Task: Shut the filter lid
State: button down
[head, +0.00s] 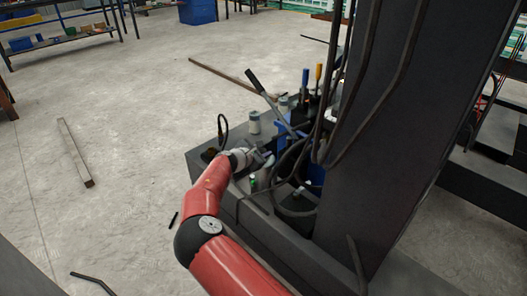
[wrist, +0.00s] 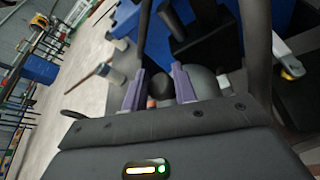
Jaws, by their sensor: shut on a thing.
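My gripper (head: 262,160) reaches over the grey machine base at the foot of the dark column. In the wrist view its two purple fingers (wrist: 158,92) stand either side of a dark rounded knob (wrist: 160,88), and the gripper is shut on it. A grey rounded body (wrist: 200,82) shows just behind the right finger. It may be the filter lid, but the fingers and gripper body hide much of it, so I cannot tell its angle. In the head view my gripper covers the held piece.
The dark column (head: 390,130) rises close on the right, with hoses (head: 290,165) beside my gripper. A lever (head: 262,88) and a white canister (head: 253,122) stand behind it. The floor left of the machine base (head: 205,165) is mostly clear, with a loose bar (head: 75,152).

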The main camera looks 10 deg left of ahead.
jog(key=shift+a+f, duration=0.2)
jog(key=shift+a, duration=0.1)
jog(key=c, duration=1.3)
grip_release()
jog(key=shift+f, duration=0.1)
jog(key=shift+o, duration=0.8)
jog(key=shift+f, duration=0.1)
jog(key=shift+d+f, duration=0.1)
jog(key=shift+d, duration=0.05)
jog(key=r+v, duration=0.1)
jog(key=v, duration=0.7)
jog(key=shift+w, duration=0.2)
